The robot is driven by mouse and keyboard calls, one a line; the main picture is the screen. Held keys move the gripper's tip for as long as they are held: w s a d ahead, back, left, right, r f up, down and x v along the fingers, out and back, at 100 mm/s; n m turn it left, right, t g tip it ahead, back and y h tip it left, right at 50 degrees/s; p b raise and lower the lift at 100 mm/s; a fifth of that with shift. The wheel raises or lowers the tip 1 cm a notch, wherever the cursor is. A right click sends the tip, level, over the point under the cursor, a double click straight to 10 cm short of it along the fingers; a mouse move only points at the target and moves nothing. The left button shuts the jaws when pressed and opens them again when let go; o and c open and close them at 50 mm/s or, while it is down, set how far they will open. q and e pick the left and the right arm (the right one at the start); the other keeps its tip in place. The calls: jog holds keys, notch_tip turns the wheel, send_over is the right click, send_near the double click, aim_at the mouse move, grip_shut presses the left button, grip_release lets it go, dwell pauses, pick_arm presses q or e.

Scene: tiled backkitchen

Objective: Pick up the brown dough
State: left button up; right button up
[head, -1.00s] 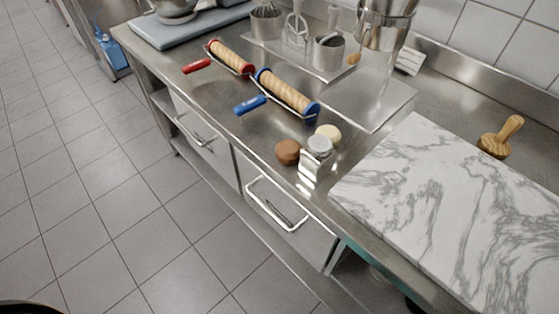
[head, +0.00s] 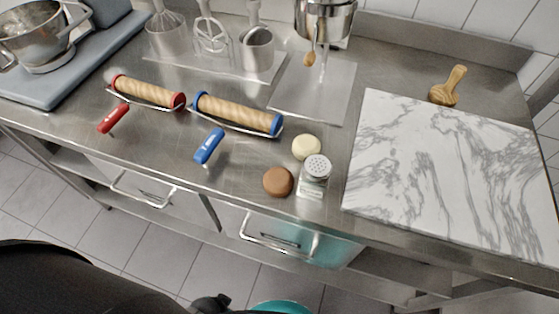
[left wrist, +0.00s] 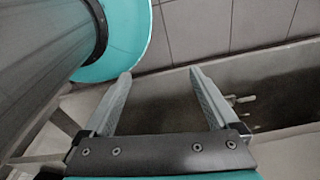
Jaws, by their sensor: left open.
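The brown dough (head: 278,182) is a small round ball on the steel counter (head: 245,165), near its front edge in the head view. A cream dough ball (head: 306,147) lies behind it to the right. A shaker with a perforated metal lid (head: 315,177) stands just to its right. My left gripper (left wrist: 160,84) shows in the left wrist view, with its two fingers apart and nothing between them. No dough shows in that view. My right gripper is not in view.
Two rolling pins, one red-handled (head: 147,92) and one blue-handled (head: 237,113), lie left of the doughs. A marble board (head: 450,175) covers the counter's right. A wooden tool (head: 448,87) lies behind it. Utensil holders and a mixer bowl (head: 28,30) stand at the back and left.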

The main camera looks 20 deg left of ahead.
pick_arm(q)
jog(key=w+d+r+t+p, duration=0.1)
jog(key=w+r+p, duration=0.35)
jog(key=r, duration=0.95)
jog(key=w+d+r+p, duration=0.1)
jog(key=w+r+p, duration=0.35)
jog(key=r, duration=0.85)
jog(key=w+d+r+t+p, duration=0.1)
jog(key=w+r+p, duration=0.35)
jog(key=r, duration=0.95)
jog(key=w+d+r+m+g+h, duration=0.1)
jog(key=w+d+r+m+h, duration=0.1)
jog(key=w+d+r+m, duration=0.35)
jog(key=w+d+r+m+h, duration=0.2)
jog(key=d+r+m, duration=0.4)
jog(key=d+m, duration=0.25)
jog(key=m+g+y, duration=0.2)
jog(key=m+y, duration=0.2)
jog(key=m, duration=0.6)
send_over(278, 184)
jog(key=f, duration=0.9)
jog(key=shift+d, duration=0.2)
jog(key=shift+a+f+b, duration=0.1)
jog(key=shift+f+b, duration=0.2)
jog(key=shift+f, duration=2.4)
